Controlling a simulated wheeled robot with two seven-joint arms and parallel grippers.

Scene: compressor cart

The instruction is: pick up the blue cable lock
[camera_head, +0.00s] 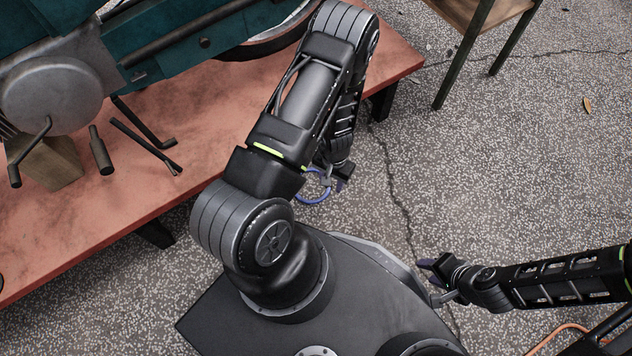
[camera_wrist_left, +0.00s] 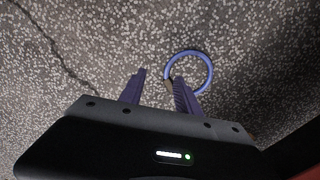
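The blue cable lock (camera_head: 313,199) is a thin blue ring beside my left gripper, near the table edge in the head view. In the left wrist view the lock (camera_wrist_left: 209,72) shows beyond the right-hand finger, which hides its lower part. My left gripper (camera_wrist_left: 158,85) has its two purple fingers apart, with bare floor showing between them. In the head view my left gripper (camera_head: 334,182) points down, and the lock is to its left. I cannot tell whether finger and lock touch. My right gripper (camera_head: 431,274) is far from the lock; its finger gap is unclear.
A reddish table (camera_head: 150,205) carries a teal machine (camera_head: 215,45), a wooden block (camera_head: 48,165) and several dark rods. A wooden stand (camera_head: 478,25) is at the top right. An orange cable (camera_head: 560,330) lies at lower right. The speckled floor on the right is mostly clear.

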